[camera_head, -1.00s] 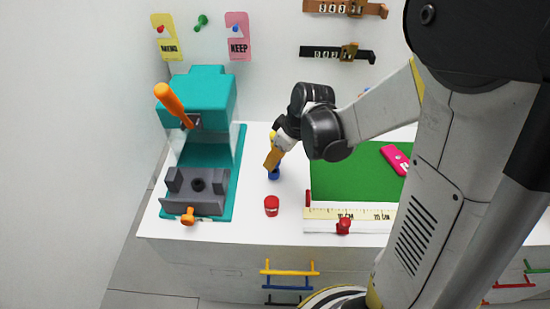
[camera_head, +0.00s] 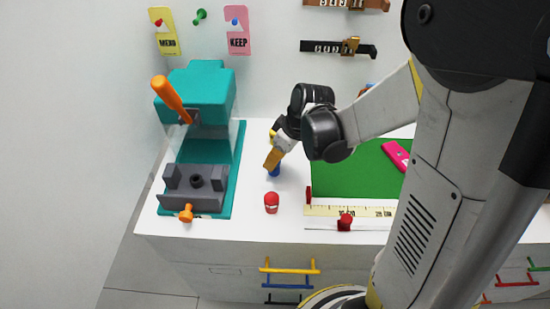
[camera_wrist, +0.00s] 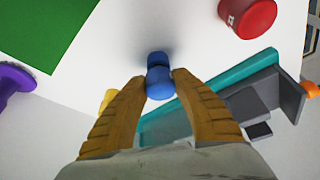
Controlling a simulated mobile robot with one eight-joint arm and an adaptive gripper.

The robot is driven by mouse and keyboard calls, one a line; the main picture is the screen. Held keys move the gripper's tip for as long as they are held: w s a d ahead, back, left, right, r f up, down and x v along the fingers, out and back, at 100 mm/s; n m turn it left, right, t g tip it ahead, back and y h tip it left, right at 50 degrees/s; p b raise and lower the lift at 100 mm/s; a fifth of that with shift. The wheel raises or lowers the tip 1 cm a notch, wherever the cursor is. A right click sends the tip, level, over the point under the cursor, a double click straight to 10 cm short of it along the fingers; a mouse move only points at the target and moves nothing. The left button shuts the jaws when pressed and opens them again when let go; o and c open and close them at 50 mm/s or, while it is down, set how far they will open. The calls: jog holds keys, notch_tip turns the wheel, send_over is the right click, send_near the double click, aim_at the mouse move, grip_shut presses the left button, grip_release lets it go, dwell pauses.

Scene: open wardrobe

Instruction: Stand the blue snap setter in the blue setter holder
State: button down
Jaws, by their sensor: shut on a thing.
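My gripper (camera_head: 271,163) has yellow-brown fingers pointing down over the white worktop, left of the green mat. It is shut on a small blue piece, apparently the blue snap setter (camera_wrist: 160,86), which sits between the fingertips in the wrist view. A second rounded blue part (camera_wrist: 157,59) shows directly beyond it and looks like the blue setter holder. The two blue parts overlap, so I cannot tell whether the setter is inside the holder or only above it. In the head view, blue (camera_head: 274,172) shows just below the fingertips, close to the worktop.
A red round-topped piece (camera_head: 271,203) stands in front of my gripper. A teal press (camera_head: 203,95) with an orange lever and grey block stands to the left. The green mat (camera_head: 350,168), a ruler (camera_head: 350,211) and a pink item (camera_head: 396,155) lie to the right.

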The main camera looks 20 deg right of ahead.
jog(key=shift+f+b, duration=0.55)
jog(key=shift+f, duration=0.15)
jog(key=c, duration=1)
grip_release()
jog(key=v, duration=1.2)
jog(key=s+a+r+m+t+h, duration=0.1)
jog(key=s+m+t, duration=0.1)
jog(key=s, duration=0.3)
jog(key=s+a+r+m+t+h, duration=0.1)
jog(key=s+a+r+m, duration=0.1)
jog(key=s+m, duration=0.3)
jog(key=shift+s+t+h, duration=0.3)
jog(key=shift+s+t, duration=0.1)
jog(key=shift+s, duration=0.2)
